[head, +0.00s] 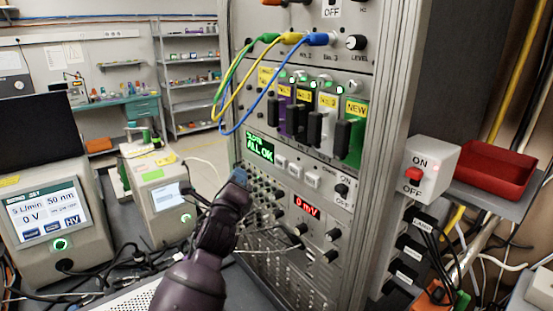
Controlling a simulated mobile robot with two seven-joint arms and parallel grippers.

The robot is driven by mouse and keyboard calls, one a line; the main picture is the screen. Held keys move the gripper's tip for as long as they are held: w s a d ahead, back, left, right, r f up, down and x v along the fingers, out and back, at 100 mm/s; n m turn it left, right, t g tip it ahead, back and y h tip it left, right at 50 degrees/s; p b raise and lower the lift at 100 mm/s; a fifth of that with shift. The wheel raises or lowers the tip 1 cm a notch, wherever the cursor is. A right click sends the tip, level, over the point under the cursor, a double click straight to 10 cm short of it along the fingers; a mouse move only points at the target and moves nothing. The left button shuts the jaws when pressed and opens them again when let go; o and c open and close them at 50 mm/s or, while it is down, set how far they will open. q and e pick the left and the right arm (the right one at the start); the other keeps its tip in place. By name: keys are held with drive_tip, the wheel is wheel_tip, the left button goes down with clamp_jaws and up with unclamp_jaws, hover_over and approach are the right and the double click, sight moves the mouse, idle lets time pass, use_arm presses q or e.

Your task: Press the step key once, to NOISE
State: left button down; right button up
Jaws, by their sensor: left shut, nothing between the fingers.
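A green-lit display (260,149) on the rack reads "ALL OK", with a smaller line above it that is hard to read. To its right is a row of pale square keys (296,169). Their labels are too small to read, so I cannot tell which is the step key. My left gripper (239,177) is shut and empty. It points up, in front of the rack's left edge, below and left of the display and keys. It appears apart from the keys. My right gripper is not in view.
Green, yellow and blue cables (244,88) loop in front of the rack's upper left. Dark module handles (343,134) stick out above the keys. An ON/OFF switch box (432,165) and a red tray (497,168) are at right. Instruments (44,215) stand at left.

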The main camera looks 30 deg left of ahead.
sight(281, 162)
use_arm(q)
drive_tip(key=m, duration=0.5)
drive_tip(key=shift+a+r, duration=0.1)
drive_tip(key=shift+a, duration=0.05)
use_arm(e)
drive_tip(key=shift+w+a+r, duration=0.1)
use_arm(q)
drive_tip(key=shift+w, duration=0.15)
drive_tip(key=w+d+b, duration=0.3)
drive_tip(key=w, duration=0.5)
drive_tip(key=shift+d+b, duration=0.2)
drive_tip(key=shift+b, duration=0.1)
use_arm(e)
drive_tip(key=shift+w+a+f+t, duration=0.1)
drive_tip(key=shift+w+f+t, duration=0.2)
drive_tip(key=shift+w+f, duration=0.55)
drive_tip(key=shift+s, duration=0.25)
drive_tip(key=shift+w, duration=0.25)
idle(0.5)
